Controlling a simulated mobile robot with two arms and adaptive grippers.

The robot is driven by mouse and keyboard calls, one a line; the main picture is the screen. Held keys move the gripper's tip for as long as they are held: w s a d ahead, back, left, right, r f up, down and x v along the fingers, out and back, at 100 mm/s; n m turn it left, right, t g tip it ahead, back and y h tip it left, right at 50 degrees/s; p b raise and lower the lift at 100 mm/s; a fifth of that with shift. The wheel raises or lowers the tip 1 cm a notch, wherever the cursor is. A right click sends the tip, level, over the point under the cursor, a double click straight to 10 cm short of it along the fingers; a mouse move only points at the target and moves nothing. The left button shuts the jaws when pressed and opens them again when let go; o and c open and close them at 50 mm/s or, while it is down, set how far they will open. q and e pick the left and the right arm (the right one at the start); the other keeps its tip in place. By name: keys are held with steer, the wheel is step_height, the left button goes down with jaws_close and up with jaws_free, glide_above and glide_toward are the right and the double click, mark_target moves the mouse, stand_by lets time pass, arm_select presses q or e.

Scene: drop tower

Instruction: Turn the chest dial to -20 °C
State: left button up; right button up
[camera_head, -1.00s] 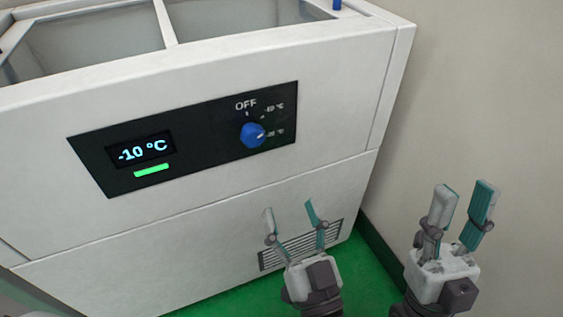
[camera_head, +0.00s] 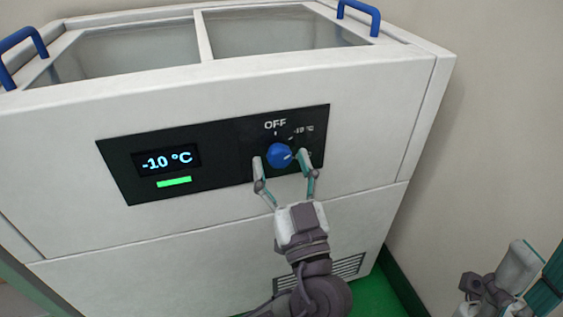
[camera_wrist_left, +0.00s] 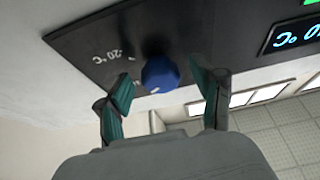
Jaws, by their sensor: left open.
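The blue dial (camera_head: 279,155) sits on the black control panel (camera_head: 222,150) of the white chest freezer. Its white mark points right, toward a label hidden behind my finger. The display (camera_head: 167,161) reads -10 °C above a lit green bar. My left gripper (camera_head: 281,162) is open, with one finger on each side of the dial; I cannot tell whether either touches it. In the left wrist view the dial (camera_wrist_left: 160,75) lies between the two fingers, with the -20 °C label (camera_wrist_left: 104,56) beside it. My right gripper (camera_head: 535,275) is partly cut off at the lower right.
The freezer lid has two glass panes and blue handles (camera_head: 362,14) along the top. A vent grille (camera_head: 345,266) is low on the front. A plain wall (camera_head: 500,110) stands to the right, above a green floor.

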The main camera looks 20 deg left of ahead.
arm_select(q)
steer(key=shift+w+a+r, duration=0.15)
steer(key=shift+w+a, duration=0.05)
steer(key=shift+w, duration=0.05)
steer(key=c, duration=1.1)
